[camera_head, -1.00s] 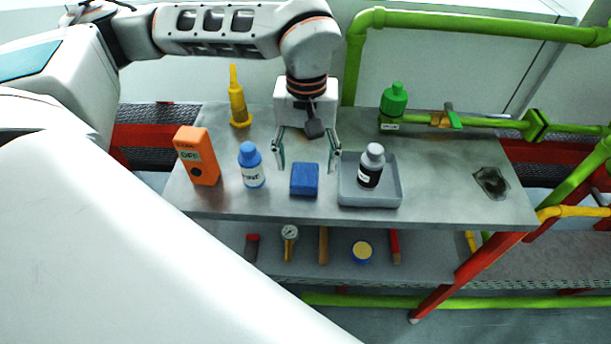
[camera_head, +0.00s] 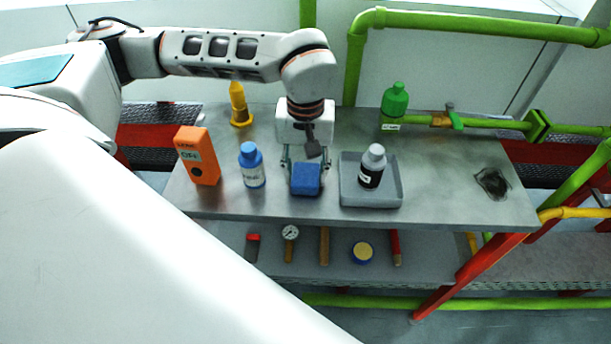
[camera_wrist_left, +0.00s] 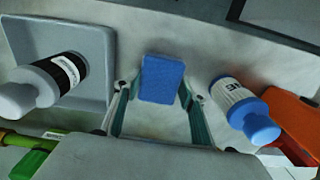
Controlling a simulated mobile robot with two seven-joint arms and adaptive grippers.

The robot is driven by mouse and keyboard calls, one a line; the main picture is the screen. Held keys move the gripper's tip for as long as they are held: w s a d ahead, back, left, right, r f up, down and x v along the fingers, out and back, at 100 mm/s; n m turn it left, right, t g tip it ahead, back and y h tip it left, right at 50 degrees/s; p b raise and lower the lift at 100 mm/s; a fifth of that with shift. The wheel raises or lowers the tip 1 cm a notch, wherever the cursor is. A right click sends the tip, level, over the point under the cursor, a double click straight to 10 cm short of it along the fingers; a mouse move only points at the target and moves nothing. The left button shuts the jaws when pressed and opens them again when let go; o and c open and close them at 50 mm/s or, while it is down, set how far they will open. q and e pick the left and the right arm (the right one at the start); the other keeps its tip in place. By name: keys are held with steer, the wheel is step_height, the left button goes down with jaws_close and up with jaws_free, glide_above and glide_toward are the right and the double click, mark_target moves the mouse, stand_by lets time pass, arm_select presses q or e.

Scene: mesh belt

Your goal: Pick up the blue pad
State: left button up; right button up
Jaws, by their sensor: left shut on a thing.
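The blue pad (camera_head: 306,181) is a small blue block on the grey metal table, between the blue-capped bottle and the grey tray. It also shows in the left wrist view (camera_wrist_left: 162,79), between the fingertips. My left gripper (camera_head: 305,180) reaches down over the pad from behind and is shut on it, with one finger on each side. In the left wrist view my left gripper (camera_wrist_left: 160,90) has its fingers along the pad's sides. I cannot tell whether the pad is off the table. My right gripper is in neither view.
The blue-capped white-labelled bottle (camera_head: 252,166) stands close left of the pad, with an orange box (camera_head: 197,155) further left. The grey tray (camera_head: 352,198) on the right holds a black-labelled bottle (camera_head: 372,167). A green bottle (camera_head: 393,104) and a yellow bottle (camera_head: 238,106) stand behind.

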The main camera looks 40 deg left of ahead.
mark_target(306, 174)
arm_select(q)
steer(key=shift+r, duration=0.1)
step_height(306, 174, up, 20)
steer(key=p, duration=0.2)
stand_by(0.3)
steer(key=shift+o, duration=1.1)
steer(key=shift+c, duration=1.3)
